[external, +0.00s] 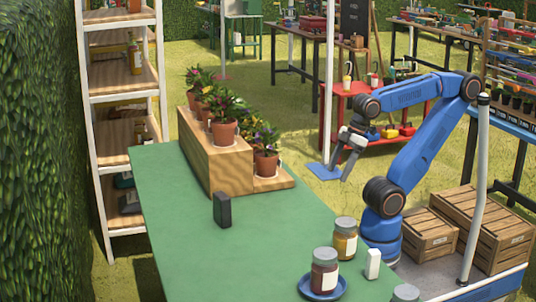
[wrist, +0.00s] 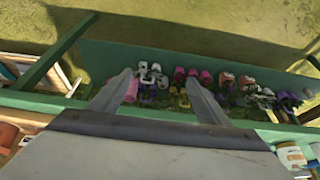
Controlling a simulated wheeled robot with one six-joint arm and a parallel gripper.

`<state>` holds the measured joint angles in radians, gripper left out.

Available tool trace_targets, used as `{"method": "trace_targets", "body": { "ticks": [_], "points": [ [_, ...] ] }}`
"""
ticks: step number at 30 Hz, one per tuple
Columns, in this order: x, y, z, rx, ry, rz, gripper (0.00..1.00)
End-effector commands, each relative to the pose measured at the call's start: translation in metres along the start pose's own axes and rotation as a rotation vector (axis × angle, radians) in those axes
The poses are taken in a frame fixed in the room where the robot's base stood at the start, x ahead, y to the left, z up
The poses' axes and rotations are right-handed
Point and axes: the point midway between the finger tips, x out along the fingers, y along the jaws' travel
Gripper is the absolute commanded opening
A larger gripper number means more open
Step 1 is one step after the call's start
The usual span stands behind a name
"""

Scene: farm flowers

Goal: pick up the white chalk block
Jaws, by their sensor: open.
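A small white block (external: 373,263), which looks like the chalk block, stands upright on the near right part of the green table (external: 190,245) in the external view. It is beside the jars, close to my arm's base. My gripper (external: 340,169) hangs in the air beyond the table's right edge, far behind the block and apart from it. In the wrist view my gripper (wrist: 160,75) is open, with nothing between its fingers. I cannot make out the white block in the wrist view.
A dark jar (external: 325,272) on a blue saucer (external: 308,290) and a yellow-labelled jar (external: 344,240) stand left of the block. A dark upright block (external: 221,209) stands mid-table. Potted flowers (external: 224,132) fill a wooden stand (external: 230,170) behind. The table's left front is clear.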

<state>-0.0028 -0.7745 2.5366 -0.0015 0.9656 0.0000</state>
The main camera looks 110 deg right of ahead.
Motion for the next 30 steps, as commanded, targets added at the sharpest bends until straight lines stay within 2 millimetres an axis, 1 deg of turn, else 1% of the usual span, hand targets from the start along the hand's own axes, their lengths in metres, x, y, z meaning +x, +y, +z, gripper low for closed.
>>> {"method": "trace_targets", "body": {
  "ticks": [9, 11, 12, 13, 22, 23, 26, 29, 30],
  "points": [
    [0.0, 0.0, 0.0, 0.0, 0.0, 0.0, 0.7],
    [0.0, 0.0, 0.0, 0.0, 0.0, 0.0, 0.55],
    [0.0, 0.0, 0.0, 0.0, 0.0, 0.0, 0.46],
    [0.0, 0.0, 0.0, 0.0, 0.0, 0.0, 0.44],
    [-0.001, -0.001, -0.002, -0.005, -0.001, -0.002, 0.44],
    [-0.002, -0.002, -0.005, -0.01, -0.003, -0.003, 0.44],
    [-0.009, -0.007, -0.021, -0.044, -0.015, -0.013, 0.44],
    [-0.021, -0.019, -0.048, -0.106, -0.033, -0.03, 0.44],
    [-0.027, -0.025, -0.062, -0.136, -0.041, -0.038, 0.44]
  ]
}}
